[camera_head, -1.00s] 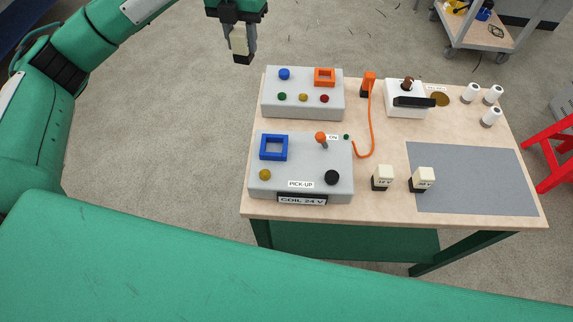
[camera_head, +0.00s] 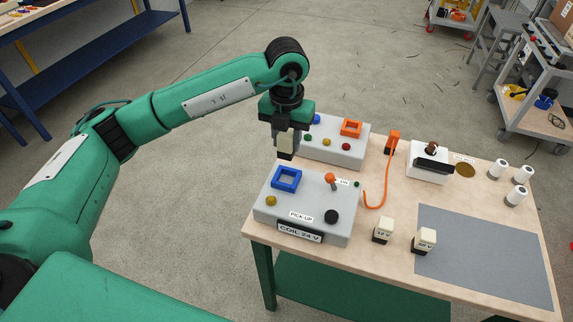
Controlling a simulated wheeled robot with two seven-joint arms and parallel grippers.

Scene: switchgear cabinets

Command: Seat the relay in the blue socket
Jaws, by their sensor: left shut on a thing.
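My left gripper (camera_head: 287,150) is shut on a cream relay with a dark base (camera_head: 285,142), fingers pointing down. It holds the relay above and just behind the blue socket (camera_head: 287,178) in this view; the exact height is hard to tell. The blue socket is a square frame on the near grey box (camera_head: 309,205), labelled PICK-UP and COIL 24 V, and looks empty. Two more cream relays stand upright on the bench, one at the box's right (camera_head: 383,230) and one at the grey mat's edge (camera_head: 424,241). My right gripper is not in view.
The near box also carries an orange-tipped lever (camera_head: 330,179), a black knob (camera_head: 331,216) and a yellow button (camera_head: 271,201). Behind it stands a second grey box (camera_head: 336,156) with an orange socket (camera_head: 351,127). An orange cable (camera_head: 384,186) and white spools (camera_head: 521,175) lie further right.

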